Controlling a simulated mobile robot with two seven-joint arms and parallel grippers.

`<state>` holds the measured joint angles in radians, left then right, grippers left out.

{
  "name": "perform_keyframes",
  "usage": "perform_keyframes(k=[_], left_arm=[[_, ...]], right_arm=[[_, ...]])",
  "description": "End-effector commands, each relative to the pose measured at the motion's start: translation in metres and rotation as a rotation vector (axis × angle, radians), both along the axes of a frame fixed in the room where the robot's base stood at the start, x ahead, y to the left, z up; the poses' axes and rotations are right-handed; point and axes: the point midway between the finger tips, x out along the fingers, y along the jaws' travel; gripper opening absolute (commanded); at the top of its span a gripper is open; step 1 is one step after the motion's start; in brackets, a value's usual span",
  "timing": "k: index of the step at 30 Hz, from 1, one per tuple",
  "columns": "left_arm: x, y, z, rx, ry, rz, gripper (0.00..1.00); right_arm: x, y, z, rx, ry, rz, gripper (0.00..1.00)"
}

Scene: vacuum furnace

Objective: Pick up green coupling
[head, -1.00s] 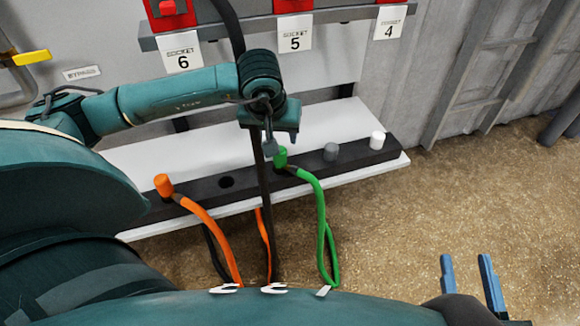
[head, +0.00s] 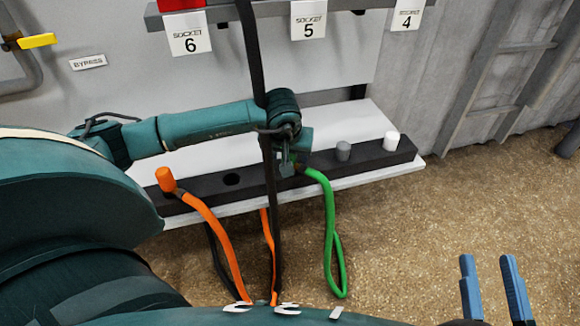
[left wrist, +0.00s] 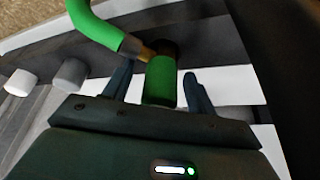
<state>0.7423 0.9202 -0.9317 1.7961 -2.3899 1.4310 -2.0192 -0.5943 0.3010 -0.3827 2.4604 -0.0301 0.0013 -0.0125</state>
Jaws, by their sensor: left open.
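The green coupling (left wrist: 161,82) is a short green cylinder with a green hose (head: 329,215) running from its side. It stands at the dark holder strip on the white shelf. In the left wrist view it lies between the two fingers of my left gripper (left wrist: 158,88), which is open, with a gap on each side. In the head view my left gripper (head: 288,168) is over the coupling and hides most of it. My right gripper (head: 493,285) is at the lower right over bare floor, fingers apart and empty.
An orange coupling (head: 165,179) with an orange hose stands left on the holder strip (head: 260,184), beside an empty hole. Grey (head: 343,151) and white (head: 391,141) caps stand to the right. A black cable (head: 256,80) hangs close to my left wrist. Socket labels line the wall.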

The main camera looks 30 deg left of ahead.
Motion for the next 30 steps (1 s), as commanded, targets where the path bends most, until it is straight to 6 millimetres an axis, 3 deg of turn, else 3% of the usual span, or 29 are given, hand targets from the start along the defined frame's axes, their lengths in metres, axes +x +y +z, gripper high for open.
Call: perform_keyframes(k=[7, 27, 30], left_arm=[[0.002, 0.001, -0.002, 0.000, -0.001, 0.000, 0.57], [0.002, 0.001, -0.002, -0.001, -0.001, 0.001, 0.02], [0.002, 0.000, -0.001, -0.001, -0.004, 0.000, 0.01]], right_arm=[[0.002, 0.000, 0.018, 0.000, -0.063, 0.012, 0.36], [0.001, 0.001, 0.009, -0.001, -0.037, 0.009, 0.36], [0.001, 0.000, 0.009, 0.000, -0.037, 0.008, 0.36]])
